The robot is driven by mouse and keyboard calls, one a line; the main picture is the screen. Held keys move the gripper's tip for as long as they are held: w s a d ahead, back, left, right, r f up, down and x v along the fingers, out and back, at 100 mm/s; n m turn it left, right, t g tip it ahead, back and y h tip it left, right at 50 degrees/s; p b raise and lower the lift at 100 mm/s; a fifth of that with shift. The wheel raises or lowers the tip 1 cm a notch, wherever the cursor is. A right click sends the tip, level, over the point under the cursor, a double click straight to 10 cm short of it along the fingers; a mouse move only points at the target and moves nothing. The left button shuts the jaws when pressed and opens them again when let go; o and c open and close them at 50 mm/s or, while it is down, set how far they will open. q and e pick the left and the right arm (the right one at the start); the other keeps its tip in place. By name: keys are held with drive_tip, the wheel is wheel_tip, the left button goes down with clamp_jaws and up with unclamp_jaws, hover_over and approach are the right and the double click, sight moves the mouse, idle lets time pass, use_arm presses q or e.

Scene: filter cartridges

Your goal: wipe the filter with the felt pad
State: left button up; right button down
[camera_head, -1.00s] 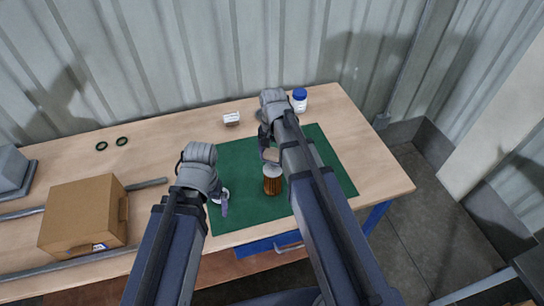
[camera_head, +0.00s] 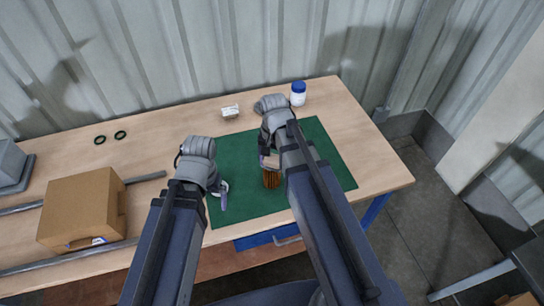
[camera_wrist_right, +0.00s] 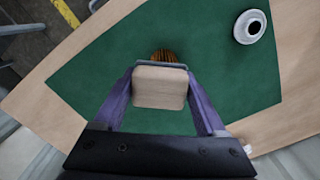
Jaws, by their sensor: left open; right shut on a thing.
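The filter (camera_head: 271,180) is a brown-orange pleated cylinder standing on the green mat (camera_head: 240,205). Its upper end is hidden in the head view, and only a strip of its pleats (camera_wrist_right: 165,57) shows in the right wrist view. My right gripper (camera_head: 268,160) is shut on the beige felt pad (camera_wrist_right: 160,87), which hides most of the filter from the wrist camera. The pad is at the filter's upper end; I cannot tell whether they touch.
A blue-lidded white jar (camera_head: 298,94) and a small white box (camera_head: 230,111) stand at the back. The mat's right part is clear.

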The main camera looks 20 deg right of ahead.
drive_tip(key=shift+s+f, duration=0.15)
drive_tip(key=shift+s, duration=0.05)
drive_tip(key=shift+w+d+r, duration=0.1)
drive_tip(key=shift+w, duration=0.55)
drive_tip(key=shift+w+d+r, duration=0.1)
drive_tip(key=shift+w, duration=0.55)
drive_tip(key=shift+w, duration=0.1)
drive_tip(key=shift+w+d, duration=0.2)
drive_tip(key=shift+w, duration=0.5)
drive_tip(key=shift+w+d, duration=0.15)
drive_tip(key=shift+w, duration=0.5)
drive_tip(key=shift+s+r, duration=0.1)
drive_tip(key=shift+s, duration=0.05)
